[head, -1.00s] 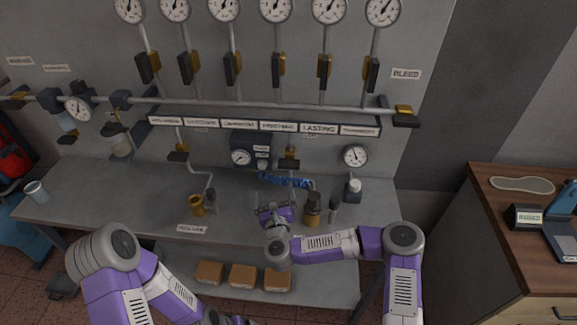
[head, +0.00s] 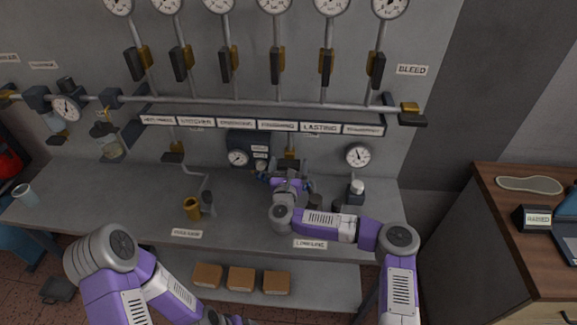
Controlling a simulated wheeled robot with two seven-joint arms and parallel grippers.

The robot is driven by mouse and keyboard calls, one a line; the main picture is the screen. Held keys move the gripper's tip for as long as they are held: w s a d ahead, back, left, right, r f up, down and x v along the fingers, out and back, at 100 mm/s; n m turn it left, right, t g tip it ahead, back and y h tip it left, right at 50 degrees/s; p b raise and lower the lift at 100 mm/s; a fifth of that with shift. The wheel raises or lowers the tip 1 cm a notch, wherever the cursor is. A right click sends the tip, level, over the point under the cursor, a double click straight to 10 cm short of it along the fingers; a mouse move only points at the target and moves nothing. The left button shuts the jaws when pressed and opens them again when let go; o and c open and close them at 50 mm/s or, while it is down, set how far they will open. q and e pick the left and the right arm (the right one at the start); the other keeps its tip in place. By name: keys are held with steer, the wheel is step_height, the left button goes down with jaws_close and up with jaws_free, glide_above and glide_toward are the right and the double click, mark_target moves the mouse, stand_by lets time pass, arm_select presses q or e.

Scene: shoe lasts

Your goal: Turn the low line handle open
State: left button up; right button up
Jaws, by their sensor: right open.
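The low line handle (head: 290,162) is a dark lever on a brass valve, low on the back panel under the label rail. My right gripper (head: 287,176) is open just in front of and below it. Contact between them cannot be made out. The gripper hides the pipe below the valve and most of the blue coil there. A label that seems to read LOW LINE (head: 310,244) is on the bench's front edge. My left arm reaches down to the bottom edge, and its gripper is not clearly visible.
Dark-bodied bottles (head: 356,193) stand right of my right gripper. A long pipe (head: 250,103) crosses above. The bench's left part is mostly clear.

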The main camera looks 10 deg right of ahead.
steer(key=c, duration=0.9)
steer(key=shift+o, duration=0.2)
steer(key=shift+n, duration=0.5)
steer(key=n, duration=0.3)
steer(key=shift+a+n, duration=0.1)
steer(key=shift+n, duration=0.3)
steer(key=n+b, duration=0.1)
steer(key=n, duration=0.3)
steer(key=n+b, duration=0.1)
steer(key=n, duration=0.4)
steer(key=shift+a+f+b, duration=0.1)
steer(key=shift+f+b, duration=0.05)
steer(key=shift+b, duration=0.2)
steer(key=n+b, duration=0.1)
steer(key=n, duration=0.3)
steer(key=shift+f, duration=0.1)
steer(key=shift+n, duration=0.3)
